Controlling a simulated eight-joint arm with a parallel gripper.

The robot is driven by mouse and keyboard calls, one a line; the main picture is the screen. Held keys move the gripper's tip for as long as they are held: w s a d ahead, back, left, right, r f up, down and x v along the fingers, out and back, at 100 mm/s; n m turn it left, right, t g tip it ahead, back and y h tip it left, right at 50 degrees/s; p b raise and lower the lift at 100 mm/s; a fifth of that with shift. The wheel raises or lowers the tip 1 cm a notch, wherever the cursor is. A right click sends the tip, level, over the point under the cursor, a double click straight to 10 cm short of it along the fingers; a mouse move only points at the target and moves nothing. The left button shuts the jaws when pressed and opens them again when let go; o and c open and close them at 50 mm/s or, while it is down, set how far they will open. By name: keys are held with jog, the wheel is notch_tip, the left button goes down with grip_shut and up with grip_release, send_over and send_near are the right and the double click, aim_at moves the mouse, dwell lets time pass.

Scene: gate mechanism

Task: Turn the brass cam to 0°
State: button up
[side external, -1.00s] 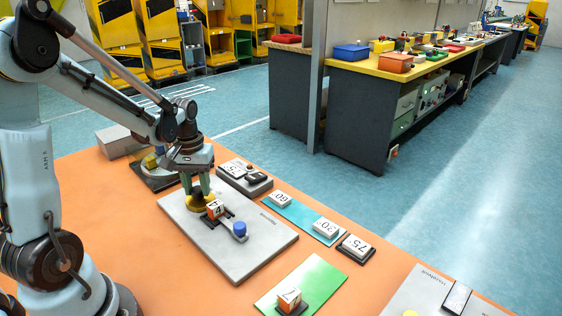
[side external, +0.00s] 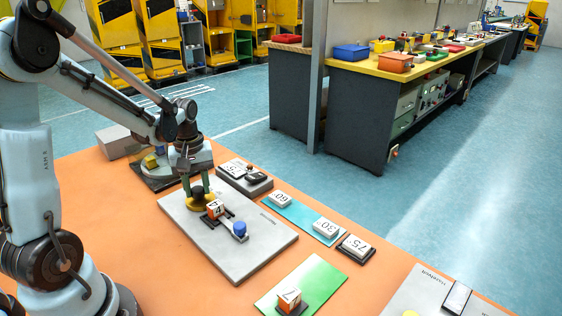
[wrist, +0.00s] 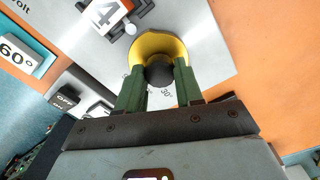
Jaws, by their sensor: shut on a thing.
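The brass cam (side external: 201,205) is a yellow disc on the grey metal plate (side external: 243,262); it also shows in the wrist view (wrist: 158,42). My gripper (side external: 198,194) is over the cam, its green fingers pointing down. In the wrist view its fingers (wrist: 160,76) are shut on the dark round hub of the cam. Degree marks are printed on the plate beside the cam, partly hidden by the fingers. The cam's exact angle cannot be read. An orange and white block marked 4 (side external: 215,208) sits in a dark holder close beside the cam.
A blue knob (side external: 239,229) stands on the plate. A grey switch box (side external: 245,178) lies behind it. Teal strip (side external: 289,212) with number tiles, a 75° tile (side external: 356,248) and a green mat (side external: 318,279) with block 7 (side external: 289,300) lie to the right.

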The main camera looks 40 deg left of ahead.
aim_at(197, 189)
jog(key=o, duration=1)
jog(key=shift+o, duration=0.2)
notch_tip(197, 189, up, 12)
dwell(0.4)
jog(key=s+d+f+m+t, duration=0.2)
jog(key=d+m+t, duration=0.5)
jog(key=d+m, duration=0.5)
jog(key=d, duration=0.4)
jog(key=shift+s+d+m, duration=0.25)
jog(key=shift+d+m, duration=0.05)
jog(key=shift+m, duration=0.1)
